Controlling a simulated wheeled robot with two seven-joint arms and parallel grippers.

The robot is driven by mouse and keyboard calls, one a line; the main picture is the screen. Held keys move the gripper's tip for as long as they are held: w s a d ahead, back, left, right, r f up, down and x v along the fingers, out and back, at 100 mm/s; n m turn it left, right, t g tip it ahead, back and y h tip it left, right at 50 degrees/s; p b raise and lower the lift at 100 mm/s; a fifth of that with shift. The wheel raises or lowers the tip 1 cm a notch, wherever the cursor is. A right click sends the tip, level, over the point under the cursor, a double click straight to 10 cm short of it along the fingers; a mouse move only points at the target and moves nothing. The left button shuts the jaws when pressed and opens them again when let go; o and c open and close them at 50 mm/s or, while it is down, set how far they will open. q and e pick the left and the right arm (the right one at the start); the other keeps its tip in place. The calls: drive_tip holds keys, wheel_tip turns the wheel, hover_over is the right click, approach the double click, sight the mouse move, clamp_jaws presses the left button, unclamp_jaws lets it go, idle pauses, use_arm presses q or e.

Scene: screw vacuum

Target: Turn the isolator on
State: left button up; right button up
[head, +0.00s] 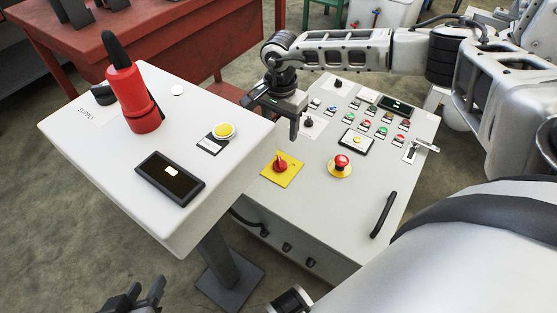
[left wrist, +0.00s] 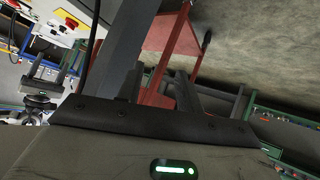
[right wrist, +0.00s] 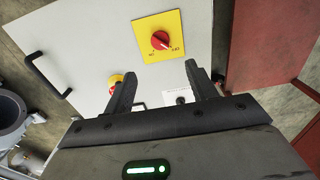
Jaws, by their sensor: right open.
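The isolator is a red rotary knob on a square yellow plate (head: 282,168) on the sloping top of the light grey cabinet. It shows large in the right wrist view (right wrist: 160,38), just beyond the fingertips. My right gripper (head: 288,120) is open and empty above the panel, behind the isolator in the head view and apart from it. In the right wrist view my right gripper (right wrist: 157,76) has its fingers spread, with the knob ahead between their lines. My left gripper (head: 138,295) is open and empty low at the bottom left, far from the cabinet.
A red emergency button (head: 341,161) on a yellow base sits beside the isolator. Coloured buttons (head: 381,130) and a black handle (head: 383,214) are further right. A pedestal console (head: 105,128) with a red-and-black device (head: 132,97) stands close left. A red table (head: 165,40) is behind.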

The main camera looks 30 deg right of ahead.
sight(280, 161)
wheel_tip(280, 161, down, 12)
drive_tip(key=b, duration=0.3)
use_arm(q)
drive_tip(key=shift+w+d+r+t+h, duration=0.2)
drive_tip(key=shift+d+r+t+h, duration=0.05)
drive_tip(key=shift+r+t, duration=0.25)
drive_tip(key=shift+w+d+r+t+h, duration=0.15)
drive_tip(key=shift+d+r+t+h, duration=0.1)
drive_tip(key=shift+r+t, duration=0.2)
use_arm(e)
drive_tip(key=shift+f, duration=0.7)
